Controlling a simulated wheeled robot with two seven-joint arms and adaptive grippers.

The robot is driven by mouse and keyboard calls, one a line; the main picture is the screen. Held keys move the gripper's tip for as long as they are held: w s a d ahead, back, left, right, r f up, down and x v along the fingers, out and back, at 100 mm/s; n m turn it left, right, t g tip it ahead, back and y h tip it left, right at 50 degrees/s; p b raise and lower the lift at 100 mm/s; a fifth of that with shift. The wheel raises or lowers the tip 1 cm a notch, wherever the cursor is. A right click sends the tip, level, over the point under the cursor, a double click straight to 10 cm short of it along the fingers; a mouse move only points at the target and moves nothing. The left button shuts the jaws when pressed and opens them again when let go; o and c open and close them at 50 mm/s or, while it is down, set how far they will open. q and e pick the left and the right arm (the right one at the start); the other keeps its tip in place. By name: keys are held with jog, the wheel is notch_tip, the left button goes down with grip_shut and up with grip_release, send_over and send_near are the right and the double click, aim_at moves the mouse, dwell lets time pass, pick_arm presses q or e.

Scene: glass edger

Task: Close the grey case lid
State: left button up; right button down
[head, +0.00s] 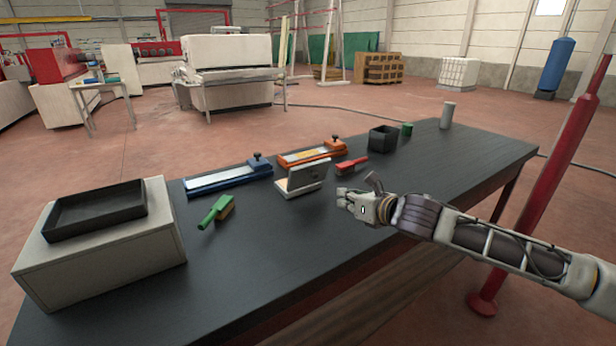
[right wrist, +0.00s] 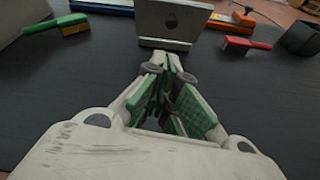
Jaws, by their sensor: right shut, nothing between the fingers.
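The grey case (head: 284,187) stands on the dark table in the head view. Its lid (head: 310,174) is raised and tilted, with the lid's flat face towards me. In the right wrist view the lid (right wrist: 186,22) is at the top centre, with a dark round mark in its middle. My right gripper (head: 342,200) is to the right of the case and on my side of it. It is shut and empty, and its fingertips (right wrist: 170,60) point at the lid's lower edge. My left gripper is out of view.
A green-handled brush (head: 214,212) lies left of the case, and a red brush (head: 350,165) lies right of it. Blue (head: 228,178) and orange (head: 310,153) tools lie behind. A black bin (head: 383,139) stands further right.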

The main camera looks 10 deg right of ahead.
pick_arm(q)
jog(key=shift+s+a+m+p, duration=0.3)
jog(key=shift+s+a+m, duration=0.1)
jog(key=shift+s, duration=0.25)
pick_arm(e)
jog(key=shift+w+d+f+n+h, duration=0.15)
jog(key=shift+d+f+n+h, duration=0.2)
jog(key=shift+n, duration=0.35)
jog(key=shift+w, duration=0.15)
jog(key=x, duration=0.4)
jog(key=shift+f, duration=0.1)
jog(key=shift+x, duration=1.25)
jog(key=shift+b+x, duration=0.35)
jog(key=shift+x, duration=1.2)
jog(key=shift+w+a, duration=0.25)
jog(key=shift+w, duration=0.3)
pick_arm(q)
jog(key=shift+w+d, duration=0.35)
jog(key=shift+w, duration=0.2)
pick_arm(e)
jog(key=shift+w+a+r, duration=0.2)
jog(key=shift+w+r, duration=0.1)
jog(key=shift+w, duration=0.25)
jog(key=shift+w+a+r, duration=0.15)
jog(key=shift+w+r, duration=0.2)
jog(key=shift+w, duration=0.25)
